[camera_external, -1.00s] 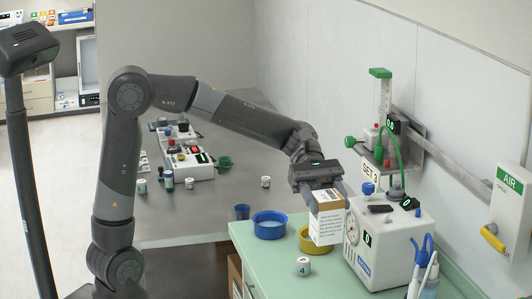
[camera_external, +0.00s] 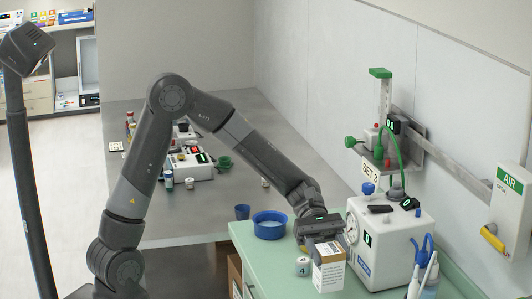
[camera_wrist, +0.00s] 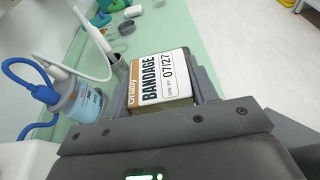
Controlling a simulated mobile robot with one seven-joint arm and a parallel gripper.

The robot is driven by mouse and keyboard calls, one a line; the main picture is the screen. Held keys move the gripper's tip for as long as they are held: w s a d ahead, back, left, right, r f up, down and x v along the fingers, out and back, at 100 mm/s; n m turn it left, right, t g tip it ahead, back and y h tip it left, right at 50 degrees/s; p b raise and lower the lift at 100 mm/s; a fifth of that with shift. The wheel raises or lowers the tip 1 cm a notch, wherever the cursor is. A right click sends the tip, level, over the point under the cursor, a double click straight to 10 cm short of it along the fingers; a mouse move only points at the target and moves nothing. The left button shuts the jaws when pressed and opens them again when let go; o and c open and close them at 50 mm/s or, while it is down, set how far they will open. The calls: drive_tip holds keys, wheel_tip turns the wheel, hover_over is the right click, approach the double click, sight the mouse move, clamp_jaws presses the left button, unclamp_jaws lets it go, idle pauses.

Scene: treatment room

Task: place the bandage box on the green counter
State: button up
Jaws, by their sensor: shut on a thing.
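The bandage box (camera_external: 329,272) is a white and brown carton. In the external view it is upright at or just above the green counter (camera_external: 291,276); I cannot tell whether its bottom touches. My gripper (camera_external: 319,236) is shut on its upper part from above. In the wrist view the box (camera_wrist: 160,78), its label reading BANDAGE 07/27, sits between the fingers of my gripper (camera_wrist: 165,95). The green counter (camera_wrist: 195,45) shows beyond it.
A white device (camera_external: 390,243) with a gauge stands close right of the box. A blue bowl (camera_external: 269,225) is behind on the left. The counter's front left is bare.

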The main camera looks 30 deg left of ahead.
drive_tip(key=shift+w+a+f, duration=0.2)
drive_tip(key=shift+w+f, duration=1.75)
drive_tip(key=shift+f, duration=0.2)
drive_tip(key=shift+w+a+f, duration=0.2)
drive_tip(key=shift+w+f, duration=1.7)
drive_tip(key=shift+f, duration=0.25)
drive_tip(key=shift+f, duration=0.15)
drive_tip(key=o, duration=1)
